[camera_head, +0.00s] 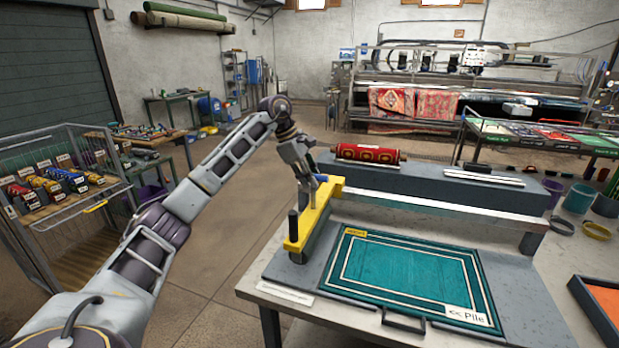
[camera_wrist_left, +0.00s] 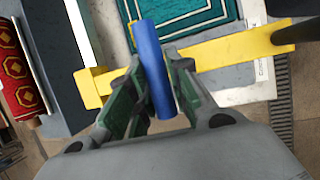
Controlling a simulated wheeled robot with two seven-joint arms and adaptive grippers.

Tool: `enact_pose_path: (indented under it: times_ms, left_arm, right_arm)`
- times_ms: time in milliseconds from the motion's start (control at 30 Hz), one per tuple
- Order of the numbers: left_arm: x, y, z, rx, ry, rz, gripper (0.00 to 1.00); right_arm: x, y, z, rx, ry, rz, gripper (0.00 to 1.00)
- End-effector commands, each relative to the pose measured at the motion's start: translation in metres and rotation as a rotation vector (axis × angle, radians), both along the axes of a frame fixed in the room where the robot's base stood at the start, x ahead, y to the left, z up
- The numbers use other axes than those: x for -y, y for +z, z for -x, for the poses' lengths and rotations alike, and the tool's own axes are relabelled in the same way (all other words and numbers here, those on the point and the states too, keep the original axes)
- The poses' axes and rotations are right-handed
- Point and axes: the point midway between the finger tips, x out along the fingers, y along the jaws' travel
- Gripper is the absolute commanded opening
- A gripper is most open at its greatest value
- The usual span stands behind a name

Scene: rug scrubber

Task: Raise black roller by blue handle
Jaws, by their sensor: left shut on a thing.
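The roller's yellow frame (camera_head: 297,237) spans the left edge of the teal rug (camera_head: 405,272). A dark cylinder, the black roller (camera_head: 318,236), shows beneath the yellow bar; I cannot tell whether it touches the surface. The blue handle (camera_wrist_left: 150,55) stands up from the bar, between the green-padded fingers of my left gripper (camera_wrist_left: 153,98), which is shut on it. In the head view the left gripper (camera_head: 314,186) is above the frame and partly hides the handle. A black upright grip (camera_head: 293,224) stands at the frame's near end. My right gripper is out of view.
The rug lies on a grey board on a worktable (camera_head: 255,283). Behind it runs a long grey beam (camera_head: 430,184) with a rolled red rug (camera_head: 371,153) on top. An orange-lined tray (camera_head: 598,305) is at right. A wire cart (camera_head: 62,190) stands at left.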

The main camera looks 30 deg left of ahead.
Motion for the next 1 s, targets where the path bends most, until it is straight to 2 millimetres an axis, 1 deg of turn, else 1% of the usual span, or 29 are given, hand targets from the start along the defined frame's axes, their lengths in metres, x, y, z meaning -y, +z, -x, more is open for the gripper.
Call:
enact_pose_path:
  times_ms: [33, 267, 300, 467, 800, 1000]
  left_arm:
    - [-0.0016, 0.0056, -0.0011, 0.013, 0.003, 0.0, 0.0]
    - [-0.0021, 0.007, -0.0015, 0.018, 0.004, 0.0, 0.0]
    - [-0.0022, 0.0074, -0.0016, 0.018, 0.004, 0.001, 0.22]
    - [-0.0018, 0.0061, -0.0012, 0.015, 0.003, 0.0, 0.42]
    - [-0.0013, 0.004, -0.0007, 0.009, 0.002, 0.0, 0.42]
    - [-0.0036, 0.0102, 0.0009, 0.01, 0.002, 0.0, 0.42]
  right_arm:
    - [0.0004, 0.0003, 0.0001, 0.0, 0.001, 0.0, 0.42]
    - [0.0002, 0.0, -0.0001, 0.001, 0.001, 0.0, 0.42]
    - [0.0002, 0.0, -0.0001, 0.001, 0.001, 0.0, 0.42]
    - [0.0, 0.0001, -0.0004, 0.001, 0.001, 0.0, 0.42]
    - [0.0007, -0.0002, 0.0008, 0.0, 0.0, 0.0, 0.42]
    - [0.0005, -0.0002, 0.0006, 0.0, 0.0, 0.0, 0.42]
